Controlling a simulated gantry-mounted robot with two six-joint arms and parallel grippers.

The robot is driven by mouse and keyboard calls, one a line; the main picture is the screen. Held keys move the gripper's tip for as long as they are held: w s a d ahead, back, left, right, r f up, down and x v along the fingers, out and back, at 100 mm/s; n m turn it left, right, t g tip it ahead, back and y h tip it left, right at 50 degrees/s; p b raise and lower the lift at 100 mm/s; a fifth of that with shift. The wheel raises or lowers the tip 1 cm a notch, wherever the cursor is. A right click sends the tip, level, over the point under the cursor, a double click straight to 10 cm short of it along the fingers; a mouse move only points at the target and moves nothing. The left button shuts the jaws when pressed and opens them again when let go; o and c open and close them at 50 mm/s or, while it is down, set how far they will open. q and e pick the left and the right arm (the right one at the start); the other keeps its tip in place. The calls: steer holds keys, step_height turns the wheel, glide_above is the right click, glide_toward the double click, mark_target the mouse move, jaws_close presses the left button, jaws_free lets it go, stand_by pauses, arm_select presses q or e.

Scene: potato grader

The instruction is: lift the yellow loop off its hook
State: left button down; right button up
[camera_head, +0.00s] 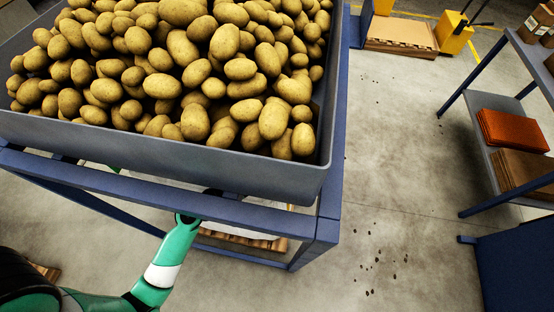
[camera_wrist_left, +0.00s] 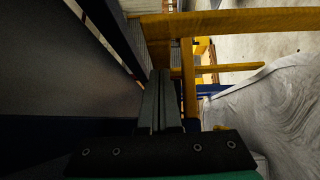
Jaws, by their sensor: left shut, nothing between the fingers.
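A yellow loop (camera_wrist_left: 235,22) shows in the left wrist view as broad bands, one running across the top and others lower down. My left gripper (camera_wrist_left: 161,75) is shut and its fingers hold nothing. Its tips appear close beside the yellow bands; I cannot tell whether they touch. The hook cannot be made out. A pale bag (camera_wrist_left: 270,105) lies to the right of the gripper in that view. In the head view my left arm reaches under the blue frame, and the gripper is hidden there. My right gripper is not in view.
A grey hopper (camera_head: 250,172) full of potatoes stands on a blue frame (camera_head: 325,225) above my left arm. A dark panel fills the left of the wrist view. A shelf rack (camera_head: 480,135) stands at the right. Open floor lies between it and the frame.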

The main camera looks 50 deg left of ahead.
arm_select(q)
steer(key=shift+w, duration=0.55)
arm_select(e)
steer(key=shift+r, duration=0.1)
